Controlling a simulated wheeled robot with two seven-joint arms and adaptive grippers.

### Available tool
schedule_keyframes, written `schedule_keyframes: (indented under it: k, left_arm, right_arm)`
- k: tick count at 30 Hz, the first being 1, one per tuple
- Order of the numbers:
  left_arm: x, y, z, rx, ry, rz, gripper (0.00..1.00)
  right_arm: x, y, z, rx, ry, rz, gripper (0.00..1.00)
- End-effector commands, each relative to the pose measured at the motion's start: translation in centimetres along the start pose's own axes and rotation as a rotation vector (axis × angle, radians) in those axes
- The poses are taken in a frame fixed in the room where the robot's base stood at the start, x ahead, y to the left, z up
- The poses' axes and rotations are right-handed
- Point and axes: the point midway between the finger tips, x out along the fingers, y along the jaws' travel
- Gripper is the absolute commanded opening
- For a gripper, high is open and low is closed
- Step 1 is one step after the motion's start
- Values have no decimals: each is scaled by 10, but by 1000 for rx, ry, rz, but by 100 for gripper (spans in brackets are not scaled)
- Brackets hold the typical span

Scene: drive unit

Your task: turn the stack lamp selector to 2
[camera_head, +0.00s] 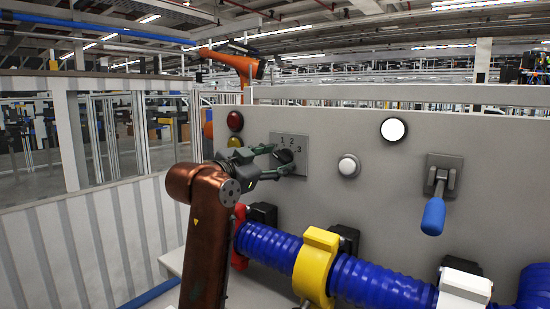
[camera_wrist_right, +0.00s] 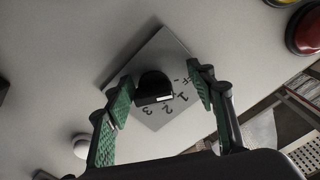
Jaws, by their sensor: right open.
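The stack lamp selector is a round black knob (camera_wrist_right: 153,84) on a square grey plate (camera_head: 302,142) on the upright panel. The plate is marked 1, 2 and 3, with another mark partly hidden by a finger in the right wrist view. A small white mark shows at the knob's edge on the numbered side; I cannot tell exactly which number it points to. My right gripper (camera_head: 276,162) is open in front of the plate, its green-padded fingers (camera_wrist_right: 161,78) on either side of the knob. Gaps show between pads and knob in the wrist view. My left gripper is not in view.
Red (camera_head: 235,121) and yellow (camera_head: 236,142) lamps sit left of the plate. A white button (camera_head: 349,166), a white round lamp (camera_head: 393,129) and a blue-handled lever (camera_head: 434,214) are to the right. A blue ribbed hose (camera_head: 380,283) with a yellow clamp (camera_head: 315,267) runs below.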

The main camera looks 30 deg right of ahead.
Motion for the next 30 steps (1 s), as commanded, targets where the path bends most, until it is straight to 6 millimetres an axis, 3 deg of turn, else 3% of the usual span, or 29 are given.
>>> schedule_keyframes:
  k: [3,6,15,21,30]
  left_arm:
    - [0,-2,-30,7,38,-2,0]
    - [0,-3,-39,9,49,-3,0]
    - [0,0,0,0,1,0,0]
    - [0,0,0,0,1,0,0]
    - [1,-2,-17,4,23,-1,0]
  right_arm:
    - [-2,2,-4,4,3,0,51]
    - [-1,1,-3,4,3,0,44]
    - [-1,0,-2,3,1,-1,23]
    - [-1,0,-2,4,2,-1,9]
    - [-2,1,-3,40,3,-1,9]
